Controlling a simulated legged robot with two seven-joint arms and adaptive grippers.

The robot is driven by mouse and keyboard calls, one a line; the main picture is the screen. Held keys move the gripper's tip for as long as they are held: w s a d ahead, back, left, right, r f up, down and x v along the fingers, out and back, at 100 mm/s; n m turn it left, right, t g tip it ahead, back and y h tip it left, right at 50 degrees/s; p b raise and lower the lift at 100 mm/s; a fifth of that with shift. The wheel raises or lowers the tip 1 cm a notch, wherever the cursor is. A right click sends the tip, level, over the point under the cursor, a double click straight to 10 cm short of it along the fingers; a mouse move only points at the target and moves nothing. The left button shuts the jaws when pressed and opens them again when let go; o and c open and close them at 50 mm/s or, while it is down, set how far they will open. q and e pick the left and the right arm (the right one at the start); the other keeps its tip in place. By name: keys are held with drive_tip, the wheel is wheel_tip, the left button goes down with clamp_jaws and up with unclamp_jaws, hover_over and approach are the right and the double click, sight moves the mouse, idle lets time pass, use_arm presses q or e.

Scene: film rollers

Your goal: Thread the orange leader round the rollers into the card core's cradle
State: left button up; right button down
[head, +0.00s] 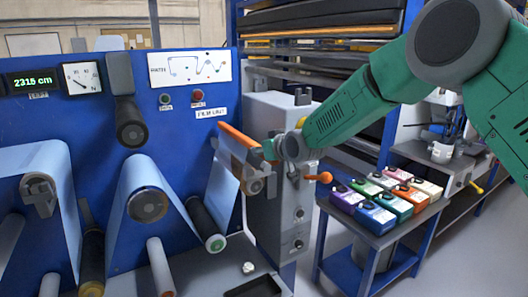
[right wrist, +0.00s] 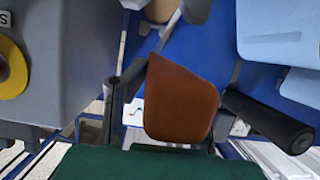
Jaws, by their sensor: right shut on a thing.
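The orange leader (head: 240,137) is a stiff strip at the end of the pale blue film (head: 222,190). In the right wrist view the leader (right wrist: 180,103) looks brown-orange and lies beside a dark finger. The film passes over the middle roller (head: 148,205), by the green-ended black roller (head: 214,242), then up to the leader. A brown round end (head: 256,187), perhaps the card core, shows below the gripper; its cradle is unclear. My left gripper is not in view.
A grey control box (head: 285,215) with an orange handle (head: 320,177) stands right of the panel. Colored boxes (head: 375,217) sit on a bench farther right. A black tray (head: 252,287) lies below. A black roller (right wrist: 270,120) shows in the right wrist view.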

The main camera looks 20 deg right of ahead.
drive_tip(key=shift+a, duration=0.1)
drive_tip(key=shift+d+f, duration=0.25)
drive_tip(key=shift+d+f+b, duration=0.25)
drive_tip(key=shift+f+b, duration=0.25)
drive_tip(key=shift+f, duration=0.15)
drive_tip(key=shift+a+f, duration=0.25)
drive_tip(key=shift+a, duration=0.05)
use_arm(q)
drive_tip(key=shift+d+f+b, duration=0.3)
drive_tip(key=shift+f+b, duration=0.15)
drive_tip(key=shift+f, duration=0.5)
use_arm(e)
drive_tip(key=shift+d+f, duration=0.35)
drive_tip(key=shift+f, duration=0.2)
drive_tip(key=shift+a, duration=0.15)
